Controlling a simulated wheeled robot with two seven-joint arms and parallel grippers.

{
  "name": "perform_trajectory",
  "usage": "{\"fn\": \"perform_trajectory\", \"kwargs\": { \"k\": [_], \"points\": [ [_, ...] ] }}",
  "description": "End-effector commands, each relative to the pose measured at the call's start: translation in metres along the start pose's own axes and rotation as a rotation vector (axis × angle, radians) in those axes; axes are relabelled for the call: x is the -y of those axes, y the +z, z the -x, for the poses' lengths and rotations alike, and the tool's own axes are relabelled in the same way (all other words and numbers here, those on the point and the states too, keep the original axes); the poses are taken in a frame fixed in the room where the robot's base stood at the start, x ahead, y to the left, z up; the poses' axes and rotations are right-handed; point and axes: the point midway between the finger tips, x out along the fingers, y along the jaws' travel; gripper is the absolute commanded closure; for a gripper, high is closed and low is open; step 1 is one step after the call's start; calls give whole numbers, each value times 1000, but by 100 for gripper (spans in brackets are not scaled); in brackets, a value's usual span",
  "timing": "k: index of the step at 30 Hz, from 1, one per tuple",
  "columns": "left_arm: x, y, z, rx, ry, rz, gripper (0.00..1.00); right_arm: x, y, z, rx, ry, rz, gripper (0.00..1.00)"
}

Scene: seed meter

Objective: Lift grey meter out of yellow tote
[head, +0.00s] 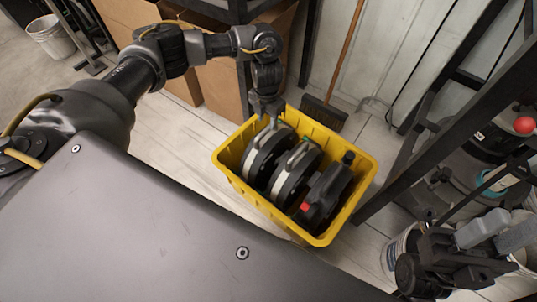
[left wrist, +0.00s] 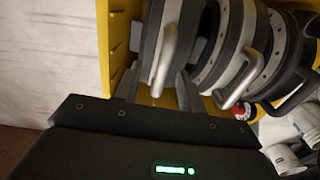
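The yellow tote (head: 226,172) stands on the floor and holds three meters side by side. The left grey meter (head: 262,153) is a pale and dark disc with a handle, and another grey one (head: 294,172) stands beside it. A black unit (head: 328,192) with a red part is at the right. My left gripper (head: 270,108) is over the left grey meter. In the left wrist view its fingers (left wrist: 156,88) are apart, on either side of that meter's grey handle (left wrist: 170,50). Contact cannot be told.
A dark rack post (head: 400,165) stands close right of the tote. A broom (head: 325,112) and cardboard boxes (head: 222,92) are behind it. The floor left of the tote is clear.

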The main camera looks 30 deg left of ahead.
Motion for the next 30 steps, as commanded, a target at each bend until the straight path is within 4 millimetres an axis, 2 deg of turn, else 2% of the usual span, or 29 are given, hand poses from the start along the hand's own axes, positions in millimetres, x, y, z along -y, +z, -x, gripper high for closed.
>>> {"fn": "perform_trajectory", "kwargs": {
  "k": [5,12,15,23,26,30],
  "points": [
    [1,0,-6,0,-1,0,60,0,1,1,-11,-2,2,64],
    [7,-2,-44,0,-2,2,60,0,10,-3,-70,-23,10,64],
    [6,-2,-52,-1,-2,1,60,0,11,-7,-84,-29,12,64],
    [6,-2,-52,1,-1,1,60,0,11,-11,-90,-32,13,64],
    [6,-2,-52,1,-1,1,69,0,11,-11,-89,-32,12,64],
    [6,-2,-52,1,-1,1,88,0,11,-11,-89,-32,12,64]
  ]
}}
